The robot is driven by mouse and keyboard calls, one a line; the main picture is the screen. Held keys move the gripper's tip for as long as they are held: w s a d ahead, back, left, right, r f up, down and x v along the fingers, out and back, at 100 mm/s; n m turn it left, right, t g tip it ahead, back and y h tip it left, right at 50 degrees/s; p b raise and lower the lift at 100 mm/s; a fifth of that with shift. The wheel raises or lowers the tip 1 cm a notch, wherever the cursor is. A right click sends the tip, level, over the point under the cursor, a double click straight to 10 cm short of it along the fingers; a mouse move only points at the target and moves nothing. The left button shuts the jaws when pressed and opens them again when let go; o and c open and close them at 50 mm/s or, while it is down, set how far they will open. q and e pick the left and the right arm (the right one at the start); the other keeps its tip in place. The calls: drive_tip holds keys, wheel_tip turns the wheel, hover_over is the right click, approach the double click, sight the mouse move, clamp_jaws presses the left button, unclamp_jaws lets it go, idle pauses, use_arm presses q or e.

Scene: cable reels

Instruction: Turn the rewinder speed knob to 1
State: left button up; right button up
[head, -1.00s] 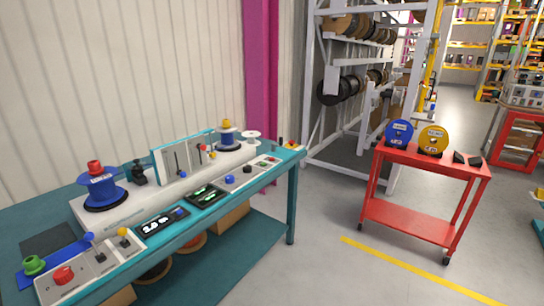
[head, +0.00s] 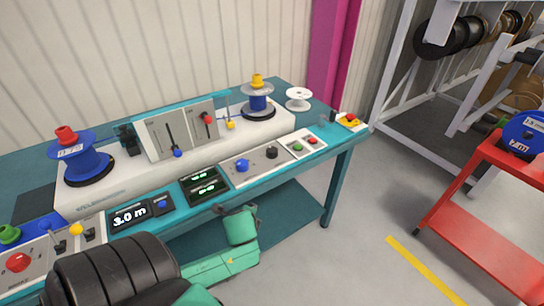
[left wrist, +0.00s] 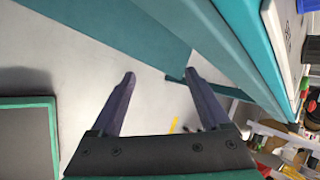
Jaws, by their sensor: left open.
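The workbench control strip carries a grey panel with a blue knob (head: 242,165) and a black knob (head: 271,152). Which of them is the rewinder speed knob, and their scale marks, are too small to tell. My left arm comes in low at the front of the bench in the head view, and its fingers do not show there. In the left wrist view my left gripper (left wrist: 160,77) is open and empty, with grey floor between its fingers, beside the teal bench edge (left wrist: 235,45). It is apart from the knobs. My right gripper is not in view.
Blue reels (head: 86,165) stand behind.

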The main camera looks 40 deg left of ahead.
use_arm(q)
drive_tip(key=w+r+m+t+y, duration=0.2)
drive_tip(key=w+r+m+t, duration=0.15)
drive_tip(key=r+m, duration=0.55)
drive_tip(key=m+t, duration=0.3)
drive_tip(key=m, duration=0.4)
approach(272, 151)
drive_tip(key=shift+g, duration=0.25)
drive_tip(key=b+x, duration=0.1)
drive_tip(key=x, duration=0.4)
drive_tip(key=b+x, duration=0.1)
drive_tip(key=x, duration=0.5)
drive_tip(key=shift+w+r, duration=0.1)
drive_tip(key=shift+r, duration=0.1)
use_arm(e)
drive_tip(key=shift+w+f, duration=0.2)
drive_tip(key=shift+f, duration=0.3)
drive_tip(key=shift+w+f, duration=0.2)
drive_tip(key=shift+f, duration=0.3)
use_arm(q)
clamp_jaws()
